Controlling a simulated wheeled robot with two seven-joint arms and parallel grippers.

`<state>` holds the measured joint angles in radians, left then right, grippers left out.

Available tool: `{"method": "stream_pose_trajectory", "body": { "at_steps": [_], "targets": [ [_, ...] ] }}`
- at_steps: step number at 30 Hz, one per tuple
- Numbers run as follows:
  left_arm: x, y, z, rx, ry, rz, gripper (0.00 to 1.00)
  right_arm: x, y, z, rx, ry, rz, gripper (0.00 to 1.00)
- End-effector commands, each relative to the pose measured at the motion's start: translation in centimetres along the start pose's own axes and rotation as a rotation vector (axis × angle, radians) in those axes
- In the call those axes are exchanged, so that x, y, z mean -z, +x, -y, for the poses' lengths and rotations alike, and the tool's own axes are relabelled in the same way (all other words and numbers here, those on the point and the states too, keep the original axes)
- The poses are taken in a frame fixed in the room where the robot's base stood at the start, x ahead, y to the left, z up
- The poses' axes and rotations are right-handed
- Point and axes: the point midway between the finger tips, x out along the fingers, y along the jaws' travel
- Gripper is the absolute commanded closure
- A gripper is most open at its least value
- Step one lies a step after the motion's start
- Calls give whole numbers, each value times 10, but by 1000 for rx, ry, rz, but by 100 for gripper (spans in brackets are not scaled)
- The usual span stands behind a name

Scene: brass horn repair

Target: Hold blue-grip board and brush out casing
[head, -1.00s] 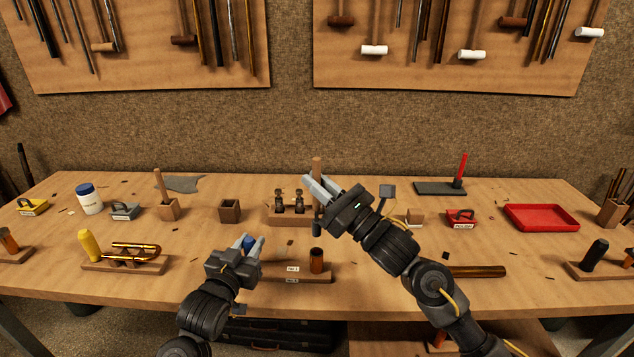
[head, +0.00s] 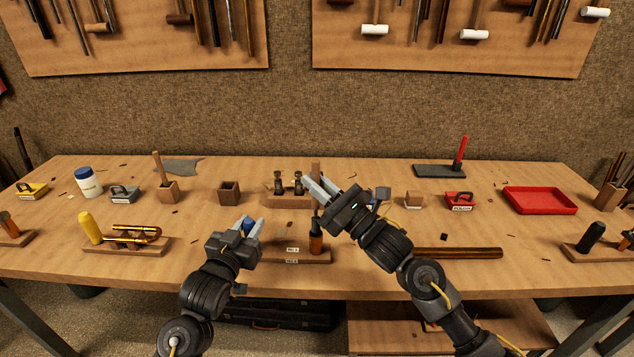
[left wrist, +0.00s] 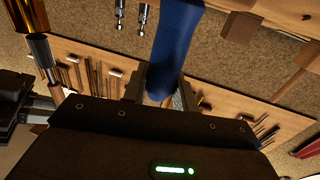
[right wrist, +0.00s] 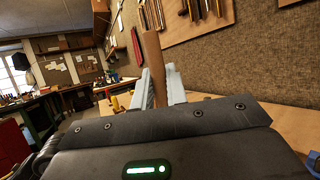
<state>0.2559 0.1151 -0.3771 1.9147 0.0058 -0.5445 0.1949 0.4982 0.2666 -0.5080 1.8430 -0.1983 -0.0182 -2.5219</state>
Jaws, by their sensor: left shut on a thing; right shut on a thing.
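My left gripper (head: 252,228) is shut on the blue grip (left wrist: 174,45) of a board (head: 290,256) with two white labels. The grip stands between the fingers in the left wrist view. A copper-coloured casing (head: 316,244) stands upright at the board's right part. My right gripper (head: 314,188) is shut on the wooden handle (head: 316,171) of an upright brush, which also shows between the fingers in the right wrist view (right wrist: 153,65). The brush's dark lower part (head: 315,223) meets the casing's mouth; how far it reaches inside is hidden.
Behind stands a wooden block with two valves (head: 288,185). A small wooden box (head: 229,193) is at its left. A dark-gold tube (head: 459,253) lies right of the board. A red tray (head: 540,200) and a red POLISH holder (head: 459,200) are farther right. A horn slide stand (head: 127,243) is at left.

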Motion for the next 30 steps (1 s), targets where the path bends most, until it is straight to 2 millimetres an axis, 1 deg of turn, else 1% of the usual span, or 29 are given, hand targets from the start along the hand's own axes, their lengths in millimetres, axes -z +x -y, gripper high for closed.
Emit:
{"method": "stream_pose_trajectory", "body": {
  "at_steps": [14, 30],
  "targets": [
    [0, 0, 0, 0, 0, 0, 100, 2, -1, 0, 0, 0, -1, 100],
    [0, 0, 0, 0, 0, 0, 100, 21, -10, 0, 0, 1, -1, 100]
  ]
}}
